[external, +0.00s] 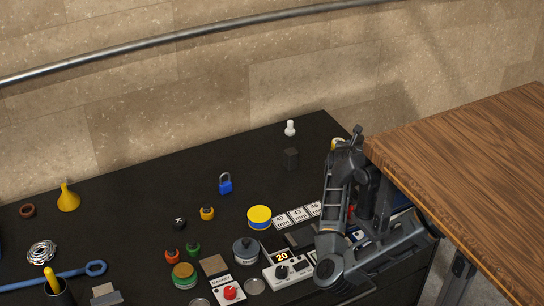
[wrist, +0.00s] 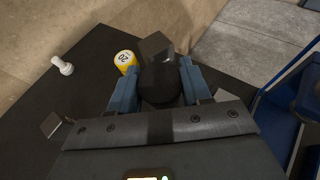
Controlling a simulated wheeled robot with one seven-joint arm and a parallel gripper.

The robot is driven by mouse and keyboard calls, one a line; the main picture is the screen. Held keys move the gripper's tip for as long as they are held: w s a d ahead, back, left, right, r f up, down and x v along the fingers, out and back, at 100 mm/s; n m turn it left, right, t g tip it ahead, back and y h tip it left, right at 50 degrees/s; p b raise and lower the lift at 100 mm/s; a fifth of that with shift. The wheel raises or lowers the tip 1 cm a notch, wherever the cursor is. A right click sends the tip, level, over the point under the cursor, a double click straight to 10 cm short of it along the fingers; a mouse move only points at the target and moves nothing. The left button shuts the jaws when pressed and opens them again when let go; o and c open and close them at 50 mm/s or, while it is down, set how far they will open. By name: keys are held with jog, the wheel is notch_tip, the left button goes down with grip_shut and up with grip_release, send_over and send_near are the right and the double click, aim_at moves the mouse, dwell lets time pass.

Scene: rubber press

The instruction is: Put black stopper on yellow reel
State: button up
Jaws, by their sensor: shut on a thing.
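My gripper (wrist: 159,72) has its two blue fingers closed on a dark rounded thing, which I take for the black stopper (wrist: 160,86). In the external view my gripper (external: 356,140) is over the table's far right corner, and the stopper cannot be made out there. A yellow cylinder with a white, numbered top, likely the yellow reel (wrist: 126,60), stands just left of the fingers in the wrist view. In the external view the yellow cylinder (external: 337,143) is partly hidden behind my gripper. The held stopper is apart from it.
A white pawn-like piece (external: 290,128) and a black block (external: 290,157) stand left of the yellow cylinder. A dark grey block shape (wrist: 155,46) shows beyond the stopper. A wooden table (external: 470,165) borders on the right. A yellow-topped tin (external: 259,215) and several small items crowd the front.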

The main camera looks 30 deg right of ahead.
jog(key=w+a+r+n+t+y+b, duration=0.1)
jog(key=a+r, duration=0.2)
jog(key=a, duration=0.2)
jog(key=n+t+y, duration=0.3)
jog(key=n+y, duration=0.1)
jog(key=n, duration=0.1)
send_over(259, 213)
jog(key=f, duration=0.4)
jog(key=d+f, duration=0.1)
jog(key=f, duration=0.1)
jog(key=shift+s+f+b, duration=0.15)
jog(key=shift+f+b, duration=0.05)
jog(key=shift+b, duration=0.15)
jog(key=shift+a+f, duration=0.35)
jog(key=shift+a, duration=0.15)
jog(key=shift+f+m+p, duration=0.3)
jog(key=shift+f+p, duration=0.05)
jog(key=shift+f, duration=1.6)
